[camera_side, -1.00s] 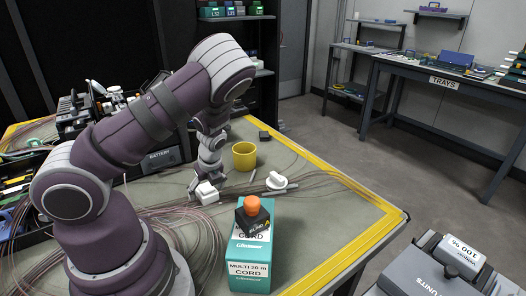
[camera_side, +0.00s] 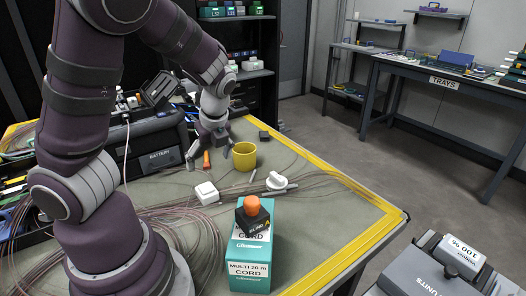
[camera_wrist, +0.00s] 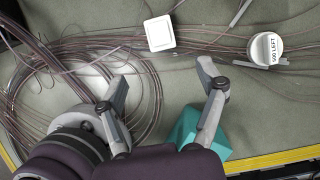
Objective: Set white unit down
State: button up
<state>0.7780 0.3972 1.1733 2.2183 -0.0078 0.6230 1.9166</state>
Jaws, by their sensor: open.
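The white unit (camera_side: 206,193), a small square block, lies flat on the grey-green table mat among thin fibre strands. It also shows near the top middle of the wrist view (camera_wrist: 160,33), clear of both fingers. My gripper (camera_side: 209,160) is open with its two fingers spread wide, raised behind the unit in the side view and apart from it. In the wrist view my gripper (camera_wrist: 164,75) has nothing between its fingertips.
A yellow cup (camera_side: 244,156) stands close to my gripper, with an orange object (camera_side: 206,158) near the fingers. A white round spool (camera_side: 276,181) lies right of the unit. A teal cord box (camera_side: 250,262) with an orange-topped black item (camera_side: 252,214) stands in front. Fibre loops spread left.

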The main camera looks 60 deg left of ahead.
jog(key=s+d+r+n+t+h, duration=0.1)
jog(key=d+r+n, duration=0.3)
jog(key=n, duration=0.5)
jog(key=s+d+r+n+t+h, duration=0.2)
jog(key=d+r+n+t+h, duration=0.1)
jog(key=d+n, duration=0.5)
notch_tip(320, 180, up, 2)
jog(key=shift+r+n+t+h, duration=0.1)
jog(key=shift+n+t+h, duration=0.2)
jog(key=shift+n+t, duration=0.35)
